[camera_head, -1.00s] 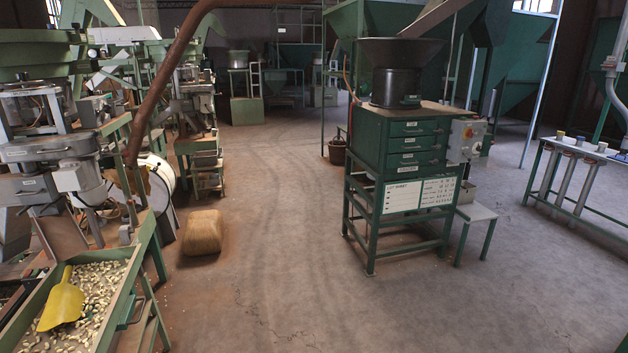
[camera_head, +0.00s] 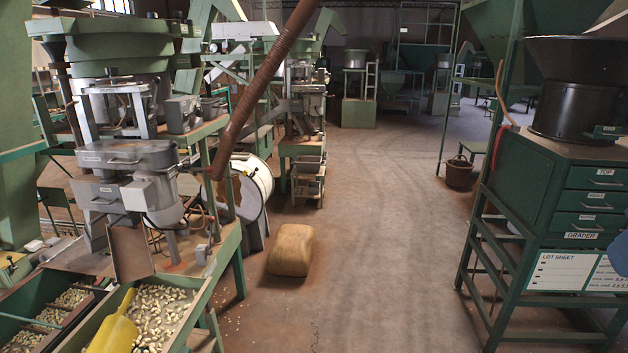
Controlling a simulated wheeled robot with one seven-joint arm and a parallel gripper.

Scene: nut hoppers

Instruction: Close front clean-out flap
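No flap can be picked out for certain. The black hopper (camera_head: 572,85) on the green grader cabinet (camera_head: 520,178) at the right has a small labelled green piece (camera_head: 604,132) low on its front; I cannot tell if it is a flap or whether it is open. At the left, the grey machine (camera_head: 128,155) has a tilted brownish plate (camera_head: 130,250) below its front, above a tray of nuts; I cannot tell if this is a flap or a chute. My gripper is not in view.
A green tray (camera_head: 192,318) of pale nuts with a yellow scoop (camera_head: 113,328) stands at the front left. A tan sack (camera_head: 290,250) lies on the floor by the left machines. A brown bucket (camera_head: 459,172) stands by the grader. The aisle floor (camera_head: 385,250) is otherwise clear.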

